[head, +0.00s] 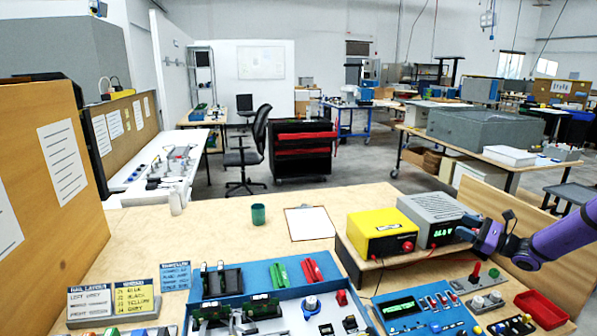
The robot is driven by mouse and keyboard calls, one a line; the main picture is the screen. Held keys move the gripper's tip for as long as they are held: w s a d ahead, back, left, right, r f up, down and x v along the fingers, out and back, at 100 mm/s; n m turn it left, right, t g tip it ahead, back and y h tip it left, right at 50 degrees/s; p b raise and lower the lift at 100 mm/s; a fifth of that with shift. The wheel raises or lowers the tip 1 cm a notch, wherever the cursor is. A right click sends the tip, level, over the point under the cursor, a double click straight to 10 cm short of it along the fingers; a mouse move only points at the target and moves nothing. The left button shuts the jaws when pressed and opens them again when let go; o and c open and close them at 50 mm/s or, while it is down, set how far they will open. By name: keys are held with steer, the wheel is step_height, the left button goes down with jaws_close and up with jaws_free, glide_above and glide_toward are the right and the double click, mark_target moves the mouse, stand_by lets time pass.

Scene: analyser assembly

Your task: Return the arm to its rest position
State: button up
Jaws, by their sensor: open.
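My purple arm (562,236) reaches in from the right edge of the head view. My gripper (465,229) is at its end, small and partly hard to make out, beside the right side of the grey instrument box (437,209). It is open, and I see nothing held in it. I cannot tell whether it touches the box. The grey box has a lit green display and stands on a raised wooden shelf next to a yellow box (381,224) with a red knob.
Below are a blue panel (403,308) with display and switches, a red tray (541,309), and an analyser housing (284,318) with parts. Label cards (134,298) are at left.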

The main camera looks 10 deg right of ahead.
steer(key=s+a+r+n+g+h, duration=0.1)
steer(key=s+a+r+n+g, duration=0.25)
steer(key=a+r, duration=0.4)
steer(key=s+a+r+n+g+h, duration=0.25)
steer(key=a+r+n+g, duration=0.2)
steer(key=a, duration=0.55)
steer(key=s+a+r+n+g, duration=0.4)
steer(key=a+r+n+g, duration=0.1)
steer(key=a, duration=0.4)
steer(key=s+a+r+n+h, duration=0.3)
steer(key=s+a+r, duration=0.1)
steer(key=s, duration=0.3)
steer(key=s+a+r+n+h, duration=0.3)
steer(key=s, duration=0.3)
steer(key=s+r+n+t+h, duration=0.3)
steer(key=s+n, duration=0.1)
steer(key=s, duration=1)
steer(key=shift+s+d, duration=0.15)
steer(key=shift+s, duration=0.1)
steer(key=shift+r+h, duration=0.1)
steer(key=shift+h, duration=0.15)
